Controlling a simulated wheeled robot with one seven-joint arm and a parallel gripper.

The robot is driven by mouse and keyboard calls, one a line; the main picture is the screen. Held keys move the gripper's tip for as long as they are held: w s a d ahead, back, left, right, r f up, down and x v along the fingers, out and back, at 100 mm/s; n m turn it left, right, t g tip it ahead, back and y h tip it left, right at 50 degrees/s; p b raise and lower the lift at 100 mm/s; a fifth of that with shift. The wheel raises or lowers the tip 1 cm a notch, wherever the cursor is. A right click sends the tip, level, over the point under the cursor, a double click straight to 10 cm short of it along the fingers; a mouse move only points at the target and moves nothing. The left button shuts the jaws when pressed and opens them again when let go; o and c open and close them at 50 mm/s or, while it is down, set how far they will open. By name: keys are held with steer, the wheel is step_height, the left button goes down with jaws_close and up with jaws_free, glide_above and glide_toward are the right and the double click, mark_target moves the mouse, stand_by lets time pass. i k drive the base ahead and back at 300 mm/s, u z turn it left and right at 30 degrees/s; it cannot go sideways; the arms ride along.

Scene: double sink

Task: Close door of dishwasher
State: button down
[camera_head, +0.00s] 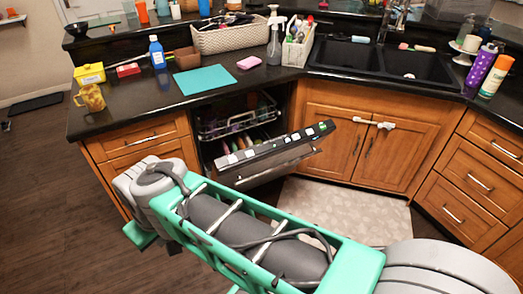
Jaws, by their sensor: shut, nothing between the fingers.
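The dishwasher (205,150) is built into the cabinets under the black counter, left of the sink. Its door (298,155) is partly open and tilts outward from the front. The door's top edge carries a dark control strip with light marks and juts out to the right. Racks (240,122) holding several dishes show inside the opening.
Wooden drawers (135,140) flank the dishwasher on the left, and sink cabinet doors (352,148) stand on the right. A light mat (345,205) lies on the floor before the sink. The counter holds a teal board (205,79), a mug (90,97) and bottles.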

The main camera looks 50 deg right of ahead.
mark_target(273, 159)
steer(key=z, duration=0.6)
steer(key=i, duration=1.05)
steer(key=z, duration=0.85)
